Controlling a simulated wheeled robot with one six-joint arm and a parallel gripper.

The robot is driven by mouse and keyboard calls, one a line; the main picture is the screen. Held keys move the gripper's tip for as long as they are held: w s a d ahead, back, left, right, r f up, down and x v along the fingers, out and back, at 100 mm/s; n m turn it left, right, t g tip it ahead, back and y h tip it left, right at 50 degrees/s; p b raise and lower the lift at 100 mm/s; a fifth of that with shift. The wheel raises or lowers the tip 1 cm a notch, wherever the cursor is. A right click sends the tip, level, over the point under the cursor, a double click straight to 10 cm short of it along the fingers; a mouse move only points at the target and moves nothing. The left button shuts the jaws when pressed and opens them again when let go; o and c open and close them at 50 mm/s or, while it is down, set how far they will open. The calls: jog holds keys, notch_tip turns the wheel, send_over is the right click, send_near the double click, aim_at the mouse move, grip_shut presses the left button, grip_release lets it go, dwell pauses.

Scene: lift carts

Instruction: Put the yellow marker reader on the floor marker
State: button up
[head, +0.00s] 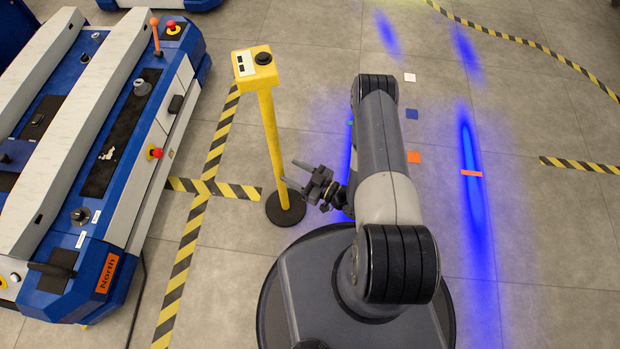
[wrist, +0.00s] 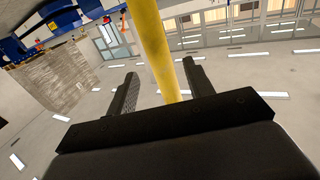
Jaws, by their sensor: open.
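The yellow marker reader (head: 272,130) stands upright on a round black base, with a box head and black knob on top. My gripper (head: 289,172) is open at the lower part of its post, just right of it. In the wrist view my gripper (wrist: 157,78) has a finger on each side of the yellow post (wrist: 153,45); I cannot tell if either touches it. Small flat squares lie on the floor to the right of my arm: white (head: 410,77), blue (head: 411,114) and orange (head: 414,157). An orange strip (head: 471,173) lies further right. I cannot tell which is the floor marker.
A blue and white lift cart (head: 115,195) labelled North stands at the left. Yellow-black floor tape (head: 190,235) runs between it and the reader. More tape (head: 580,165) is at the far right.

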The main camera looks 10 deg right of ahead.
jog(key=shift+v, duration=2.8)
